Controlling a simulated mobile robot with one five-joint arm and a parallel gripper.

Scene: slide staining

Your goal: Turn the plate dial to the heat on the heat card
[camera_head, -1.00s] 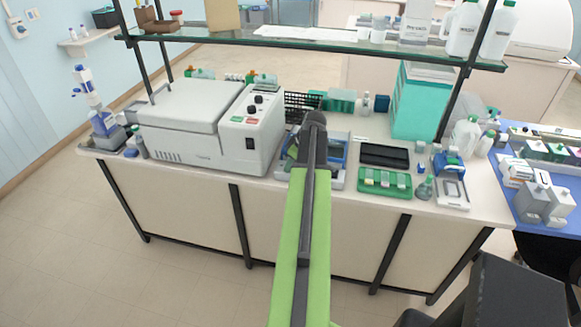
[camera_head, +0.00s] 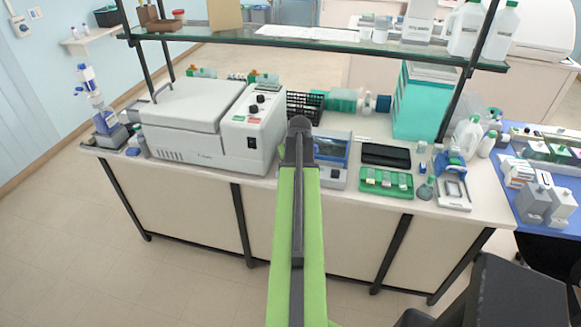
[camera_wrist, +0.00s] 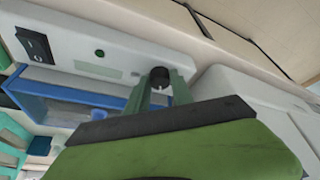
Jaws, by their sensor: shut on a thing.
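The plate dial (camera_wrist: 159,73) is a small dark round knob on the pale front panel of the plate (camera_wrist: 85,55) in the wrist view. My gripper (camera_wrist: 160,82) is shut on the dial, with one finger on each side of it. In the head view the plate (camera_head: 334,150) is a grey unit with a blue-framed top, partly behind my arm, which hides my fingertips and the dial. I cannot pick out the heat card or read any dial mark.
A large white machine (camera_head: 185,130) stands close on the left. A black tray (camera_head: 386,155) and a green slide rack (camera_head: 386,181) lie to the right. A black wire basket (camera_head: 303,107) is behind. A glass shelf (camera_head: 290,41) spans above the bench.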

